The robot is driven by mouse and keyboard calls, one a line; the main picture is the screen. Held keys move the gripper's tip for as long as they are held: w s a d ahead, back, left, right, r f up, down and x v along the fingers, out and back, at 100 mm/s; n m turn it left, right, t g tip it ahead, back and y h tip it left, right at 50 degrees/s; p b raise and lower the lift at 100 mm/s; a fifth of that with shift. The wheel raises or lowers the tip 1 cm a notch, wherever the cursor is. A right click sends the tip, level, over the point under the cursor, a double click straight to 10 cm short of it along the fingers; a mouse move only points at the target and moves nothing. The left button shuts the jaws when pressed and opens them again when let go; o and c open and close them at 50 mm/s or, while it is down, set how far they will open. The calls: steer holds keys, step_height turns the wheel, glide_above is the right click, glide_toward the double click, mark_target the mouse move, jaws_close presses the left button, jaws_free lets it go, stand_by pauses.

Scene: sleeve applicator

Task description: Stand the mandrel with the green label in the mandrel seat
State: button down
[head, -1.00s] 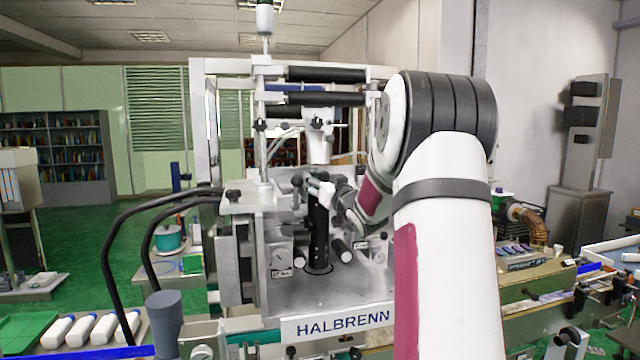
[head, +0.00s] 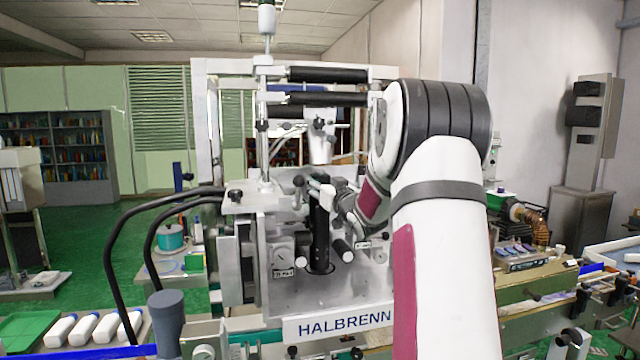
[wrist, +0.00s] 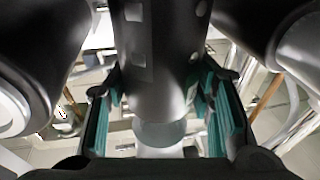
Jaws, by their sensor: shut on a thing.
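A dark upright cylinder, the mandrel (head: 319,232), stands over the round, dark-rimmed mandrel seat (head: 320,268) in the machine's grey plate. Its lower end meets the seat in the head view; I cannot tell whether it is fully down.
The machine's overhead head (head: 320,148) hangs above the mandrel. Pale-ended rollers (head: 343,250) stand close beside it. Black hoses (head: 125,235) curve at the left. White bottles (head: 82,328) lie at the lower left.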

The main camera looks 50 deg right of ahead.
steer(key=shift+f, duration=0.1)
steer(key=c, duration=0.7)
jaws_free()
steer(key=shift+f, duration=0.15)
steer(key=shift+a+r+p+v, duration=0.3)
steer(key=shift+p+v, duration=0.5)
steer(key=shift+v, duration=2.85)
steer(key=shift+a+r+p+v, duration=0.35)
steer(key=shift+p+v, duration=0.45)
steer(key=shift+v, duration=2.8)
steer(key=shift+a+r+p+v, duration=0.3)
steer(key=shift+p+v, duration=0.5)
steer(key=shift+v, duration=2.85)
steer(key=shift+w, duration=0.25)
steer(key=shift+f, duration=0.1)
